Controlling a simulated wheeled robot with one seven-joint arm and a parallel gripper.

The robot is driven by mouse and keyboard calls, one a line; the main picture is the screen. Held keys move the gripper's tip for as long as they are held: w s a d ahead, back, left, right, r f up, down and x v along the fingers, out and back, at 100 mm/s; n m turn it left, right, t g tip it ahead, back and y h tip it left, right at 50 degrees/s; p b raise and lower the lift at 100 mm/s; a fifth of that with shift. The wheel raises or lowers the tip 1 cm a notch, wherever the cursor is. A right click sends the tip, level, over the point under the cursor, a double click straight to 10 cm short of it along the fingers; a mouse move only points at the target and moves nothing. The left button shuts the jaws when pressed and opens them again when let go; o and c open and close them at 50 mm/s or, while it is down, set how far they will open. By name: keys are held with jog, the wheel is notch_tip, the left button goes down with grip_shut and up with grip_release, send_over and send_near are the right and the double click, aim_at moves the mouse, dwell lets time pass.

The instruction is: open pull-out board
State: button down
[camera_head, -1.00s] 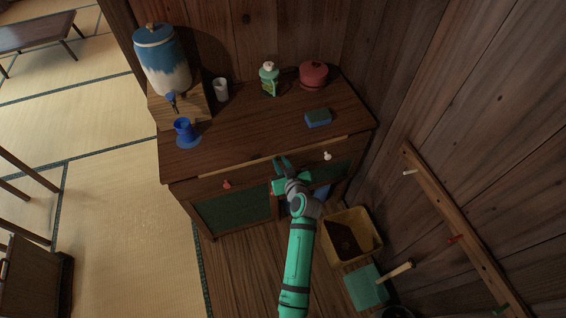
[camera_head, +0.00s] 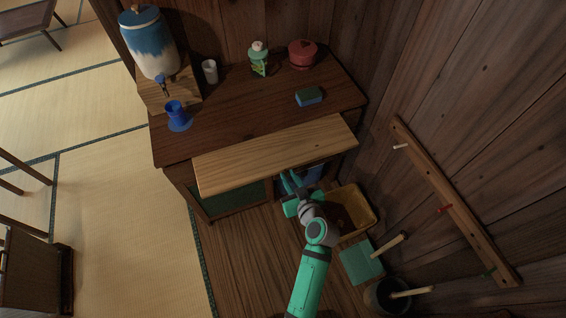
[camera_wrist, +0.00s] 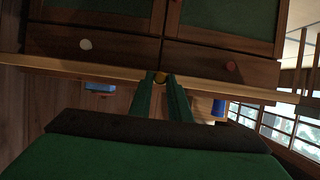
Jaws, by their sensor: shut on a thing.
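The pull-out board (camera_head: 275,153) is a pale wooden slab standing well out from the front of the dark cabinet (camera_head: 222,120), below its top. Its edge also runs across the wrist view (camera_wrist: 95,67). My gripper (camera_head: 291,180) is at the middle of the board's front edge.
A dispenser (camera_head: 155,45), blue cup (camera_head: 175,112), white cup (camera_head: 209,71), bottle (camera_head: 259,58), red pot (camera_head: 302,54) and sponge (camera_head: 308,96) stand on the cabinet. A yellow bin (camera_head: 365,208), dustpan (camera_head: 358,264) and bucket (camera_head: 380,296) crowd the right. Floor in front is clear.

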jog(key=shift+s+d, duration=0.3)
jog(key=shift+s, duration=0.5)
jog(key=shift+s+d, duration=0.25)
jog(key=shift+s, duration=0.5)
jog(key=c, duration=1.7)
grip_release()
jog(key=shift+w, duration=0.2)
jog(key=shift+o, duration=0.2)
jog(key=v, duration=1.1)
jog(key=shift+d, duration=0.15)
jog(key=shift+s, duration=0.15)
